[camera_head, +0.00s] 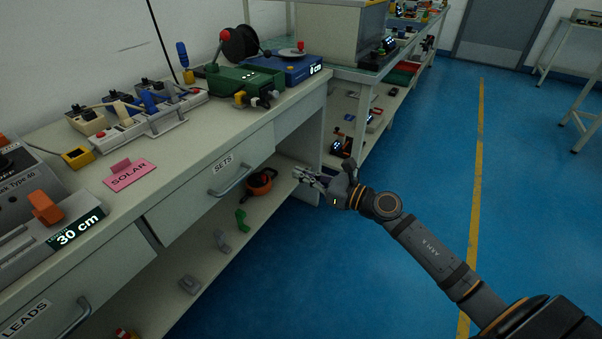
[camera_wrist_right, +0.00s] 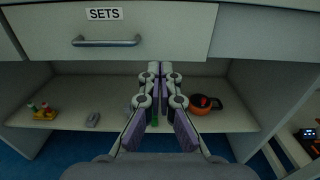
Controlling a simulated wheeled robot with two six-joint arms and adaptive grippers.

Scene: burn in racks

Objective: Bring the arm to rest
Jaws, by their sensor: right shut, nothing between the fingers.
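My right arm reaches in from the lower right of the head view. Its gripper (camera_head: 312,181) is in front of the bench's open lower shelf, below the drawer labelled SETS (camera_head: 222,172). In the right wrist view the gripper (camera_wrist_right: 160,68) points at the shelf with its fingers together and nothing between them. The SETS drawer (camera_wrist_right: 110,32) shows shut above it, with a bar handle. My left gripper does not show in either view.
The lower shelf (camera_head: 215,262) holds an orange and black round item (camera_head: 261,182), a green piece (camera_head: 242,220) and grey pieces (camera_head: 190,284). The benchtop carries devices and a pink SOLAR sign (camera_head: 130,175). Blue floor (camera_head: 400,280) is clear around the arm.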

